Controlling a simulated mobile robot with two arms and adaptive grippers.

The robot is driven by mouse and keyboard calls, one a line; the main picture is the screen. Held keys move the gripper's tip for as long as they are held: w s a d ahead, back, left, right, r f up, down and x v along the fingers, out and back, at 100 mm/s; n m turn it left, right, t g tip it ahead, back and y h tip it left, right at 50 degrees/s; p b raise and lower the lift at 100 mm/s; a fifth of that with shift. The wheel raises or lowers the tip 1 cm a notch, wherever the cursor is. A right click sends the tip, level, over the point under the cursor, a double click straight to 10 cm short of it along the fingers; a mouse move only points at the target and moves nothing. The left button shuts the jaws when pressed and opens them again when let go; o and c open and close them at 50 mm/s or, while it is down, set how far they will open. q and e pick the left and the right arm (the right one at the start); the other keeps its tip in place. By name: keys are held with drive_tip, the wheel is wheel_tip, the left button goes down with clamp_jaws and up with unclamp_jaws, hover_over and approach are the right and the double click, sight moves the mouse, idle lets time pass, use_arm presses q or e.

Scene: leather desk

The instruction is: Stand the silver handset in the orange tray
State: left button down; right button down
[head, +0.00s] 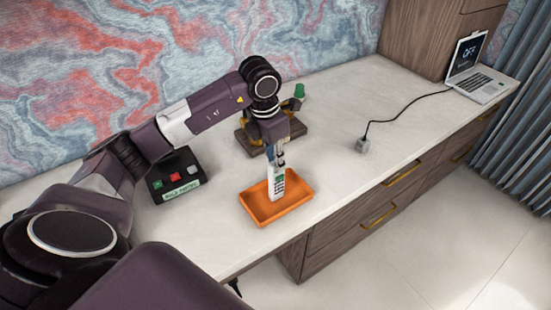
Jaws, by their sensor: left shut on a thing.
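The silver handset (275,187) is a slim, light-coloured bar with a dark keypad and a small green patch. It is upright in the head view, over the orange tray (264,216). My left gripper (279,160) is shut on its upper end, pointing down from above. The handset's lower end appears within the tray's outline; I cannot tell whether it touches the tray floor. The tray is shallow and sits near the desk's front edge. My right gripper is not in view.
A black box (174,182) with coloured buttons stands left of the tray. A brown stand (254,140) and a green object (299,91) are behind the gripper. A grey plug block (362,146) with a cable runs to the laptop (481,86).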

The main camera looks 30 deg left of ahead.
use_arm(q)
drive_tip(key=shift+f, duration=0.25)
drive_tip(key=c, duration=1.8)
unclamp_jaws()
drive_tip(key=shift+o, duration=0.2)
drive_tip(key=shift+r, duration=0.25)
wheel_tip(320, 180, up, 12)
drive_tip(key=s+b, duration=0.1)
drive_tip(key=shift+s+a+f+b, duration=0.15)
drive_tip(key=shift+s+a+b, duration=0.2)
